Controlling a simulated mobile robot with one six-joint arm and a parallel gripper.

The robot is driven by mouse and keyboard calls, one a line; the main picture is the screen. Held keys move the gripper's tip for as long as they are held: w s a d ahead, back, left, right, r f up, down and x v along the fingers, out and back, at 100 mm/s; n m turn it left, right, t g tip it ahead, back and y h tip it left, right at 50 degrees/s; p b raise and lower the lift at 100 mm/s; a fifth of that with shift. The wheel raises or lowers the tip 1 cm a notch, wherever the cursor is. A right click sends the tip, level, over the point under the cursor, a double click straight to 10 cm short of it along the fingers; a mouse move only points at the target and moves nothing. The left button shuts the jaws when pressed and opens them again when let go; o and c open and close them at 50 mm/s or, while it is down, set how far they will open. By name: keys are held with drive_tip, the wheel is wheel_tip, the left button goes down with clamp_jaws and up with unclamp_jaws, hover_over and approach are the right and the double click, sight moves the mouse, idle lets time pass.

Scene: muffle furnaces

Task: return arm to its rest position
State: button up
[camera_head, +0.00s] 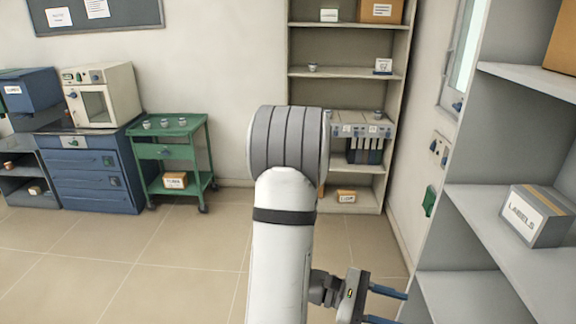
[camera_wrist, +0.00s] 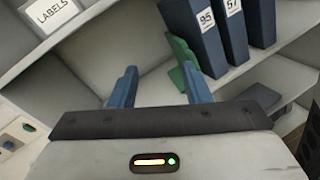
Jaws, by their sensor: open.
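My arm reaches out from the bottom of the head view, its white link standing upright in the middle. My gripper (camera_head: 388,306) shows at the lower right of the head view, pointing right, with its two blue fingers apart. In the wrist view the gripper (camera_wrist: 160,88) has its two blue fingers spread with nothing between them. The fingers point toward a grey shelf unit (camera_head: 458,285), whose shelf surfaces fill the wrist view. Part of the gripper's lower finger is cut off by the head view's bottom edge.
A labels box (camera_head: 535,215) sits on the right shelf; blue binders (camera_wrist: 205,35) and a green object (camera_wrist: 180,55) stand beyond the fingers. A back shelf (camera_head: 345,92), green cart (camera_head: 170,150), blue cabinet (camera_head: 90,172) and furnace (camera_head: 102,95) line the wall. The floor at left is clear.

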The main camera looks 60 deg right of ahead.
drive_tip(key=w+a+r+m+t, duration=0.1)
drive_tip(key=w+a+t, duration=0.55)
drive_tip(key=w, duration=0.35)
drive_tip(key=w+a+r+t, duration=0.1)
drive_tip(key=w+a+t, duration=0.4)
drive_tip(key=w+a, duration=0.4)
drive_tip(key=w+a+r+n+t+y, duration=0.1)
drive_tip(key=w+a+r+t+y, duration=0.1)
drive_tip(key=a, duration=0.6)
drive_tip(key=w+a+r+n+t+y+b, duration=0.1)
drive_tip(key=w+a+r+t+y, duration=0.1)
drive_tip(key=w+a+r+t, duration=0.2)
drive_tip(key=w+a+t, duration=0.2)
drive_tip(key=w+a, duration=0.2)
drive_tip(key=a, duration=0.1)
drive_tip(key=shift+w+a+t+y, duration=0.15)
drive_tip(key=shift+w+t+y, duration=0.05)
drive_tip(key=shift+t+y, duration=0.2)
drive_tip(key=shift+c, duration=0.4)
